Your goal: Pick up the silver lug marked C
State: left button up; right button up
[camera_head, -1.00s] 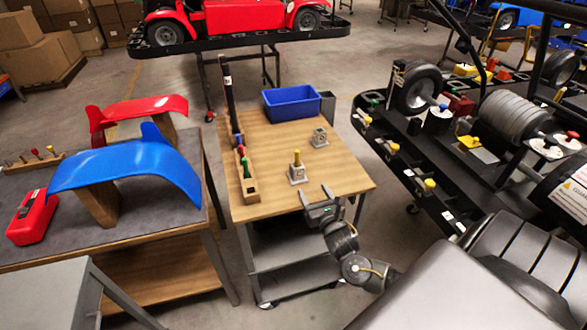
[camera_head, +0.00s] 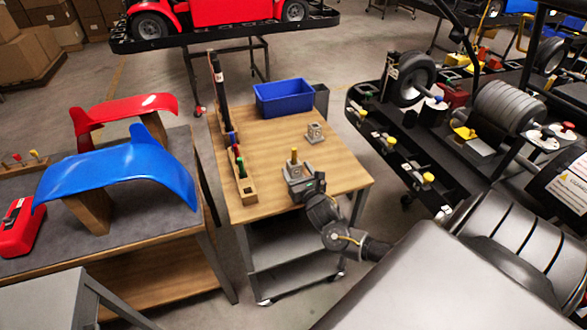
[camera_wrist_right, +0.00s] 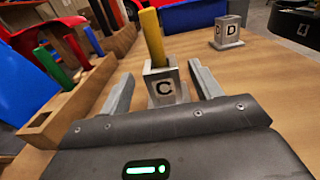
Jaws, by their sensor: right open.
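The silver lug marked C (camera_wrist_right: 164,86) is a small square block with a yellow peg (camera_wrist_right: 152,36) standing up out of it. It stands upright on the wooden table (camera_head: 335,175). In the head view the lug and its yellow peg (camera_head: 294,157) are partly covered by my right gripper (camera_head: 294,177). In the right wrist view my right gripper (camera_wrist_right: 162,92) is open, with one finger on each side of the lug. Gaps show between the fingers and the block. My left gripper is not in view.
A second silver lug marked D (camera_wrist_right: 229,32) stands farther back; it also shows in the head view (camera_head: 315,132). A wooden rack (camera_head: 246,188) with coloured handles lies along the table's left side. A blue bin (camera_head: 284,98) stands at the back.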

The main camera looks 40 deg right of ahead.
aim_at(295, 165)
jog(key=shift+w+d+r, duration=0.1)
jog(key=shift+w+r, duration=0.05)
jog(key=shift+w, duration=0.05)
jog(key=p+x, duration=0.1)
jog(key=x, duration=0.2)
jog(key=shift+w+d+r, duration=0.1)
jog(key=shift+w+d, duration=0.05)
jog(key=shift+w, duration=0.2)
jog(key=shift+w+d, duration=0.15)
jog(key=shift+w, duration=0.3)
jog(key=c, duration=1.3)
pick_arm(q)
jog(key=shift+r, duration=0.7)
pick_arm(e)
jog(key=shift+o, duration=0.2)
